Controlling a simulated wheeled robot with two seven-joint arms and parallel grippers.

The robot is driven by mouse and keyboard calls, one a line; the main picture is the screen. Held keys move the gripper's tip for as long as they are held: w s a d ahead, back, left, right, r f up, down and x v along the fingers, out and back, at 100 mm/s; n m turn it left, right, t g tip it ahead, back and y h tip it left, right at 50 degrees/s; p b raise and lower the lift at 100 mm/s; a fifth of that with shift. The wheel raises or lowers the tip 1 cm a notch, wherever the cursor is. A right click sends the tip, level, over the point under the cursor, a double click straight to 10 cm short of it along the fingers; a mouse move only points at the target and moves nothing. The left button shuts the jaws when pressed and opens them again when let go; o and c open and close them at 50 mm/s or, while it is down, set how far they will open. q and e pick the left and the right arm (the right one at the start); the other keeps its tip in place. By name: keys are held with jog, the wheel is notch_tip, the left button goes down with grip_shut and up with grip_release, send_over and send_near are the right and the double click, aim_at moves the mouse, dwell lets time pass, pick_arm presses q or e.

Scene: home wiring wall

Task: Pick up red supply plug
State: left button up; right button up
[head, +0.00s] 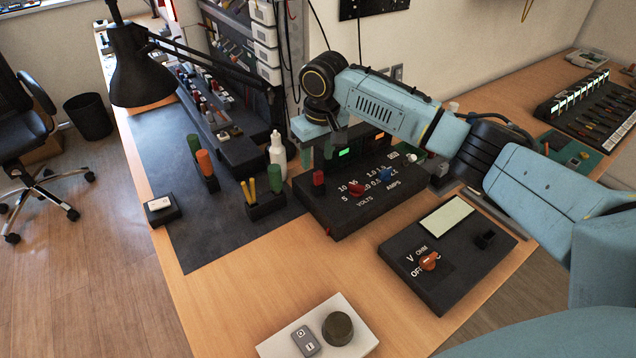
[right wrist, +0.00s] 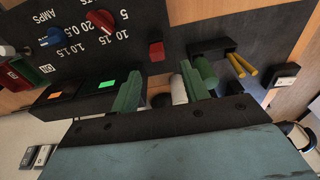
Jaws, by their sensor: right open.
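A small upright red piece (head: 319,177), which I take to be the red supply plug, stands at the left end of the black supply box (head: 345,215). It also shows in the right wrist view (right wrist: 157,52), just beyond and between the fingertips. My right gripper (head: 318,158) points down above that end of the box. Its two green fingers are apart and empty in the right wrist view (right wrist: 160,72). I cannot tell the exact gap between fingertips and plug. My left gripper is out of view.
On the box are a red dial knob (head: 355,188) and a blue knob (head: 384,174). A white bottle (head: 277,155) and a holder with yellow sticks (head: 265,203) stand left. A black meter (head: 450,250) and a switch box (head: 318,325) lie in front.

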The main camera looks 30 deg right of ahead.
aim_at(318, 172)
jog(key=shift+f, duration=0.65)
notch_tip(318, 172, down, 5)
jog(key=shift+w+d+r+b, duration=0.1)
jog(key=shift+d+b, duration=0.05)
jog(key=shift+b, duration=0.5)
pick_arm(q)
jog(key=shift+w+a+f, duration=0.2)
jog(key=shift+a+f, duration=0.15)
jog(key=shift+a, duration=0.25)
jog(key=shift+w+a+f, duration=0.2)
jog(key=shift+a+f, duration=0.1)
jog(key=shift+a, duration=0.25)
pick_arm(e)
jog(key=shift+c, duration=0.4)
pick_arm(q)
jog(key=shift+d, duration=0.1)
pick_arm(e)
grip_shut()
